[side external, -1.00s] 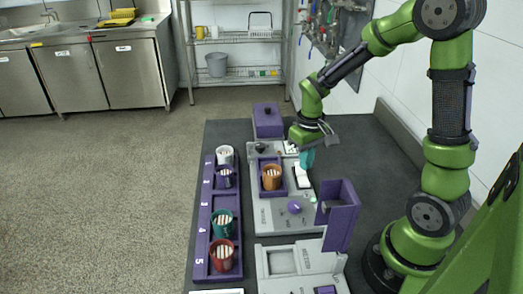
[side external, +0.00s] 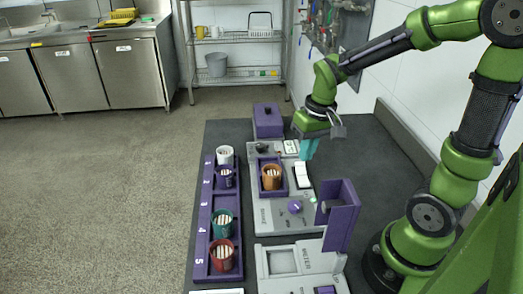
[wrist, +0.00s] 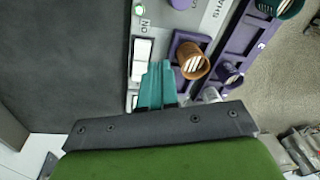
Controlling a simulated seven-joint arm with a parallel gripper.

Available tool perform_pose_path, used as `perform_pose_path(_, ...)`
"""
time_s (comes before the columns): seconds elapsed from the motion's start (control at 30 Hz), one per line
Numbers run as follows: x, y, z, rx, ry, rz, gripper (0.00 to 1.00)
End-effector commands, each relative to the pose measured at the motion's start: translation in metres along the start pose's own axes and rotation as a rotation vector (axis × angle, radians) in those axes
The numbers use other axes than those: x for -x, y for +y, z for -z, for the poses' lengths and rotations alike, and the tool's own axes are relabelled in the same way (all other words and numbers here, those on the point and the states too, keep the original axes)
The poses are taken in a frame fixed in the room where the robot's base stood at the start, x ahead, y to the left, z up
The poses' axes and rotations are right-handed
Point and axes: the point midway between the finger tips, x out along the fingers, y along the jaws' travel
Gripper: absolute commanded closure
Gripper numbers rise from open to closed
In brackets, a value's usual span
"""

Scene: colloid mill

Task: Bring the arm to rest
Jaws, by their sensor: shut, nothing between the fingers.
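My gripper (side external: 309,149) is shut and empty, its teal fingers together. It hangs above the grey shaker panel, over the far end of the white rocker switch (side external: 303,174), apart from it as far as I can tell. In the wrist view the teal fingertips (wrist: 157,83) show beside the white switch (wrist: 142,50) and the orange cup (wrist: 192,61). The orange cup (side external: 271,178) stands in a purple square holder on the panel, with white sticks inside.
A purple rack (side external: 203,237) at the left holds several cups. A purple upright bracket (side external: 342,213) stands at the near right, and a purple box (side external: 267,121) at the far end. The dark table (side external: 375,165) is clear right of the panel.

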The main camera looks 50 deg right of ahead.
Motion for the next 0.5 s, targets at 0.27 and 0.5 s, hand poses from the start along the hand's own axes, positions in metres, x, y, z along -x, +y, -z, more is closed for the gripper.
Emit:
perform_pose_path(0.27,0.071,-0.043,-0.048,-0.018,0.257,0.189,1.00)
perform_pose_path(0.5,0.103,-0.058,-0.073,0.028,0.386,0.287,1.00)
